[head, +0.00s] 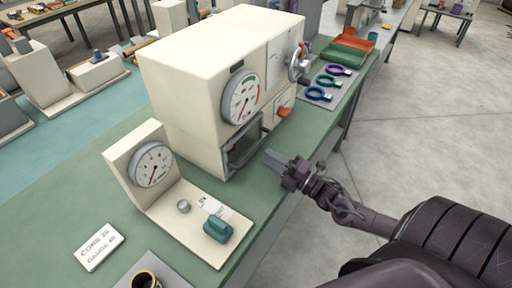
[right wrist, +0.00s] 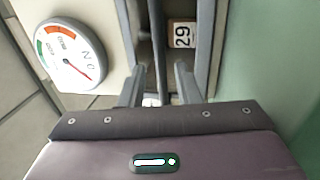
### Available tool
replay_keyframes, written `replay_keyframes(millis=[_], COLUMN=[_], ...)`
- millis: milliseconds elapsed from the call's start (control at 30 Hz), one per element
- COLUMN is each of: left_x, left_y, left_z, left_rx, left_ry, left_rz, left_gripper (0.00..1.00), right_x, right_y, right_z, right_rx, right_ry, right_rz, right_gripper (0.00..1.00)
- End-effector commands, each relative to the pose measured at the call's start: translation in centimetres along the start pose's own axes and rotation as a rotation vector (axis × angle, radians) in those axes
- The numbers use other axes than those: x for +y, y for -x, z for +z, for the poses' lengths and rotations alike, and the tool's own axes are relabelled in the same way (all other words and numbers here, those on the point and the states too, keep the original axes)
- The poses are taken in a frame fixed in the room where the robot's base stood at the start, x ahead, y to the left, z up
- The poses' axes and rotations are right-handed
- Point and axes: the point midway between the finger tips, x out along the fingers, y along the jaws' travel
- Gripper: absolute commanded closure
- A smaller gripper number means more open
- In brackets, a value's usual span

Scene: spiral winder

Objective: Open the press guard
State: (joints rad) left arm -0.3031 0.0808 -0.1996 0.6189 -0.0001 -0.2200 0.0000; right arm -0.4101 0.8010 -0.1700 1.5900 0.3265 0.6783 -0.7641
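The press (head: 195,85) is a large cream box on the green bench, with a round gauge (head: 243,97) on its front. The press guard (head: 243,146) is a dark frame low on that front, over an opening. My right gripper (head: 272,158) is just in front of the guard's right side. In the right wrist view, its two grey fingers (right wrist: 160,82) are apart, and a dark bar of the guard (right wrist: 159,45) runs between or just beyond them; contact cannot be told. A plate marked 29 (right wrist: 182,35) shows beside the bar. My left gripper is not in view.
A red-orange knob (head: 285,111) and a crank wheel (head: 298,64) are on the press's right side. A smaller gauge stand (head: 130,155) with a teal block (head: 217,228) is at the near left. Ring-handled tools (head: 328,80) and trays lie beyond. Open floor is at right.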

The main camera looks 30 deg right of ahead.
Motion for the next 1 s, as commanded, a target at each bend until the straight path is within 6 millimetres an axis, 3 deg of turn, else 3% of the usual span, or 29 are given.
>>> replay_keyframes(millis=[100,300,733,1000], left_x=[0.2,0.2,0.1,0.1], left_y=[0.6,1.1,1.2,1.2], left_z=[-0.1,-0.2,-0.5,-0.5], left_rx=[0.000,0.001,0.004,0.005], left_ry=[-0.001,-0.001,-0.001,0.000], left_rz=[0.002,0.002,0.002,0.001], left_gripper=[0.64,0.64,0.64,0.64], right_x=[0.3,0.1,-0.1,-0.1], right_y=[-2.4,-4.8,-5.6,-5.6], right_z=[0.1,0.0,-0.1,0.0], right_rx=[0.000,0.000,0.001,0.001], right_ry=[0.000,0.000,-0.001,-0.001], right_rz=[0.004,0.002,-0.002,-0.001], right_gripper=[0.70,0.70,0.70,1.00])
